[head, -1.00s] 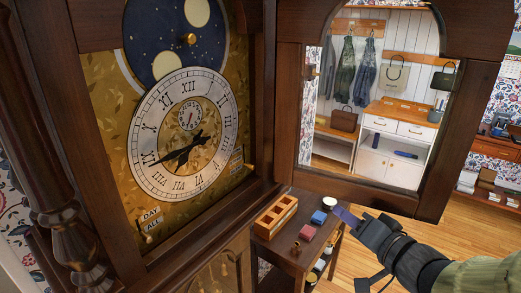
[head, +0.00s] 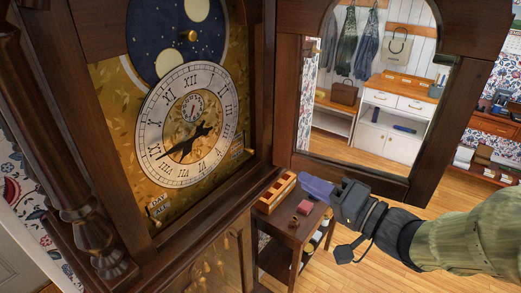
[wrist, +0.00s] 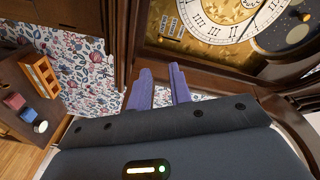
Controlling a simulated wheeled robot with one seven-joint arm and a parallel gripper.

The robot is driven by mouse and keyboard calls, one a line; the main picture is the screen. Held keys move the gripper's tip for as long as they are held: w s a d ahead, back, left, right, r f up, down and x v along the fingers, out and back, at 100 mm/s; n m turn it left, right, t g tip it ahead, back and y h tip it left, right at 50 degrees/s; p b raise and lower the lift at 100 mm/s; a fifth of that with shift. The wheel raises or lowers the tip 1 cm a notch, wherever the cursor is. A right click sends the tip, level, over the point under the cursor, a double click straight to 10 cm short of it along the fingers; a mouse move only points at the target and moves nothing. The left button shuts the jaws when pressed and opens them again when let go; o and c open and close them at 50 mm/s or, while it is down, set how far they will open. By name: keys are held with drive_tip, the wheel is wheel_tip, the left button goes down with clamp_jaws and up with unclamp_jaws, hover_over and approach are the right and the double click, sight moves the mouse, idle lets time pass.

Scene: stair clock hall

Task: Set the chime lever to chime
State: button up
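The clock face (head: 190,120) shows a white chapter ring on a gold plate, with a moon disc above. A small label plate (head: 237,149) sits at its lower right. A similar plate (wrist: 172,28) shows in the wrist view; its words and the lever's setting are too small to read. My gripper (head: 308,182) is to the right of the clock case and below the open glazed door, apart from the label plate. In the wrist view its two purple fingers (wrist: 160,80) stand apart with nothing between them.
The open clock door (head: 420,190) stands above my gripper. A small dark table (head: 280,230) with an orange box (head: 272,197) stands below; the box also shows in the wrist view (wrist: 42,76). A day/all plate (head: 157,206) is at the face's lower left.

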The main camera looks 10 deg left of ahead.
sight(249, 151)
drive_tip(key=p+x, duration=0.3)
drive_tip(key=x, duration=1.1)
drive_tip(key=shift+a, duration=0.1)
clamp_jaws()
